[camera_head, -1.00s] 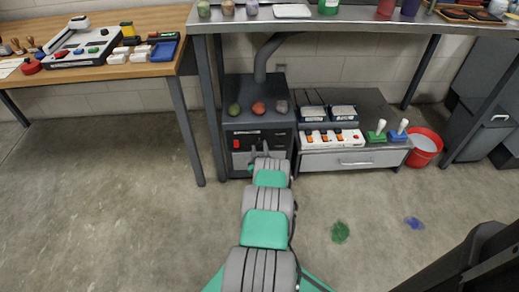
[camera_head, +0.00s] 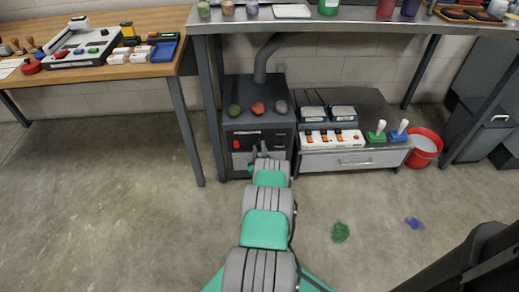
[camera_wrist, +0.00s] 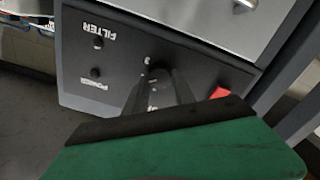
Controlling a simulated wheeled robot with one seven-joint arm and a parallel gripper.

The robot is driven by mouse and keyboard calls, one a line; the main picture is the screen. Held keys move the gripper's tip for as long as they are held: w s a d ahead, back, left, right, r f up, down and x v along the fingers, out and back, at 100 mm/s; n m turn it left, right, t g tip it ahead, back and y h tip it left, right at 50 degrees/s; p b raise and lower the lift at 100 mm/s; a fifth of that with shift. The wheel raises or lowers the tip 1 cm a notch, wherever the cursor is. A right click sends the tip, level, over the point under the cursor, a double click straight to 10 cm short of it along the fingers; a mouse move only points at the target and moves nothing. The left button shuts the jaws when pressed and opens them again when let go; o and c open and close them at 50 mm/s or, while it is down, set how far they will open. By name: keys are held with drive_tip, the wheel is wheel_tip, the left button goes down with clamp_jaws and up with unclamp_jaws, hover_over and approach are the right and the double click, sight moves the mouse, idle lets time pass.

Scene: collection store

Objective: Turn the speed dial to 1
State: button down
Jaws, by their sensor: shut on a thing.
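The speed dial (camera_wrist: 158,72) is a small dark knob on the dark front panel of a grey machine (camera_head: 240,113). Printed marks surround it, partly hidden; a "3" shows beside it, and the panel appears upside down in the wrist view. My gripper (camera_wrist: 158,84) is shut on the dial, one dark finger on each side. The dial's pointer and setting cannot be read. In the head view my gripper (camera_head: 262,150) is at the machine's front and the arm hides the dial.
A red switch (camera_wrist: 220,92) sits close beside the dial, and also shows in the head view (camera_head: 236,144). Two small knobs (camera_wrist: 97,58) are near the FILTER and POWER labels. Several stones lie on the machine. A low cabinet (camera_head: 350,159) stands right of it, under a bench.

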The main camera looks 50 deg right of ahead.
drive_tip(key=n+b, duration=0.1)
drive_tip(key=n, duration=0.5)
drive_tip(key=shift+f, duration=0.15)
drive_tip(key=n+b, duration=0.2)
drive_tip(key=n, duration=0.3)
idle(0.5)
drive_tip(key=c, duration=1)
unclamp_jaws()
drive_tip(key=shift+c, duration=0.2)
drive_tip(key=p+v, duration=0.3)
drive_tip(key=v, duration=0.4)
drive_tip(key=shift+s+a, duration=0.25)
drive_tip(key=shift+a, duration=0.05)
